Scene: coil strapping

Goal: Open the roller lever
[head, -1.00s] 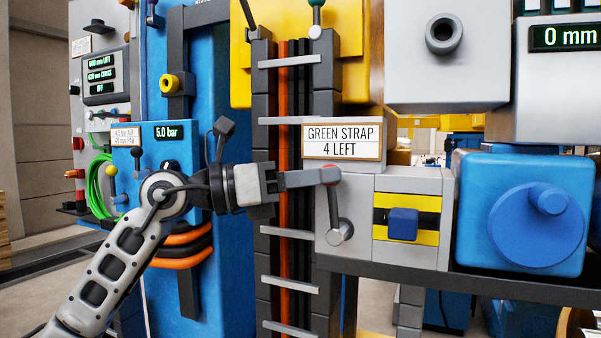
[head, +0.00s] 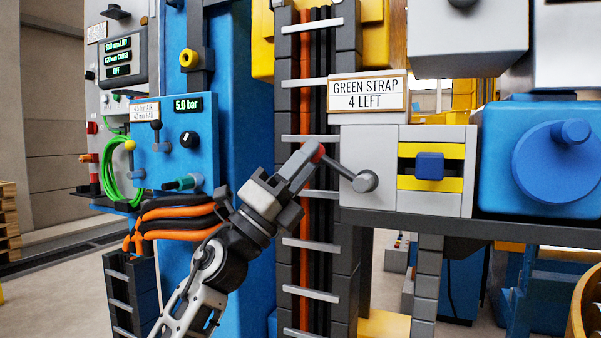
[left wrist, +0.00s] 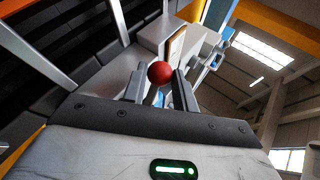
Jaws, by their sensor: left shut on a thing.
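The roller lever (head: 345,170) is a grey arm on a round hub (head: 365,181) at the left side of a grey box (head: 369,160). It points up and to the left and ends in a red knob (head: 318,154). My left gripper (head: 312,158) comes from below left and is shut on the red knob. In the left wrist view the red knob (left wrist: 160,73) sits between the two fingers. The sign "GREEN STRAP 4 LEFT" (head: 366,94) stands on top of the box. My right gripper is not in view.
A vertical cable ladder (head: 317,260) runs close behind my left gripper. A yellow-and-black striped plate with a blue block (head: 430,166) is right of the lever. A blue housing with a crank disc (head: 553,160) stands farther right.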

